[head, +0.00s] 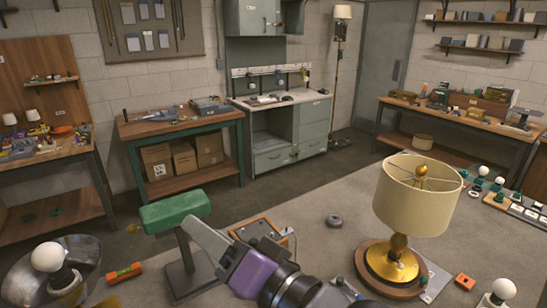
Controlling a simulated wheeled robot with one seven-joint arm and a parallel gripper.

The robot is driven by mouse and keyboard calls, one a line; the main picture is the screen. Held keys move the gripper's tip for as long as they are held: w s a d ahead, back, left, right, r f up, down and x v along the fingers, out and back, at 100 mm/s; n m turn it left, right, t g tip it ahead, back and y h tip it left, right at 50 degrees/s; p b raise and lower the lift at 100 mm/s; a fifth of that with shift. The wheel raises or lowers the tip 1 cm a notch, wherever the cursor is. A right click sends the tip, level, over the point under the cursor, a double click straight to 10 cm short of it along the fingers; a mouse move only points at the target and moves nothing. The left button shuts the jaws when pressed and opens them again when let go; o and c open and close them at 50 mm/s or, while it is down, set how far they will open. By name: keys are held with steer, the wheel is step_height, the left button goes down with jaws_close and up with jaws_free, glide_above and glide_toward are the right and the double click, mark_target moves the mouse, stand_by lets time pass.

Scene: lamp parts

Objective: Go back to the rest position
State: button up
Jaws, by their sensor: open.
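My gripper (230,243) is at the lower middle of the head view, on a purple and black wrist. It is open, and I see nothing held in it. One pale grey finger reaches up and left, in front of the green-topped stand (176,210); I cannot tell whether they touch. A lamp (402,255) stands upright on the grey worktop to the right of my gripper. It has a cream shade (415,194), a brass body and a round wooden base, and the shade sits on top. My gripper is apart from the lamp.
On the grey worktop (325,258) are a dark ring (334,221), an orange block (464,282) and white bulbs (503,291). Workbenches line the walls.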

steer(key=d+m+t+h+b, duration=0.1)
steer(key=d+m+t+h, duration=0.25)
steer(key=d+t, duration=0.55)
steer(key=s+d+f+m+h+b, duration=0.1)
steer(key=s+d+f+h, duration=0.2)
steer(key=d+f+h, duration=0.15)
steer(key=s+d+f+m+h, duration=0.1)
steer(key=s+d+f+h, duration=0.25)
steer(key=d, duration=0.25)
steer(key=s+d+f+n+g+h+b, duration=0.1)
steer(key=s+d+f, duration=0.4)
steer(key=s+f, duration=0.5)
steer(key=s+d+f+n+g+h+b, duration=0.1)
steer(key=s+d+f+n+g, duration=0.3)
steer(key=s+f, duration=0.6)
steer(key=s+n+b, duration=0.1)
steer(key=s, duration=0.5)
steer(key=shift+d+n+g+b, duration=0.35)
steer(key=shift+d+g, duration=0.05)
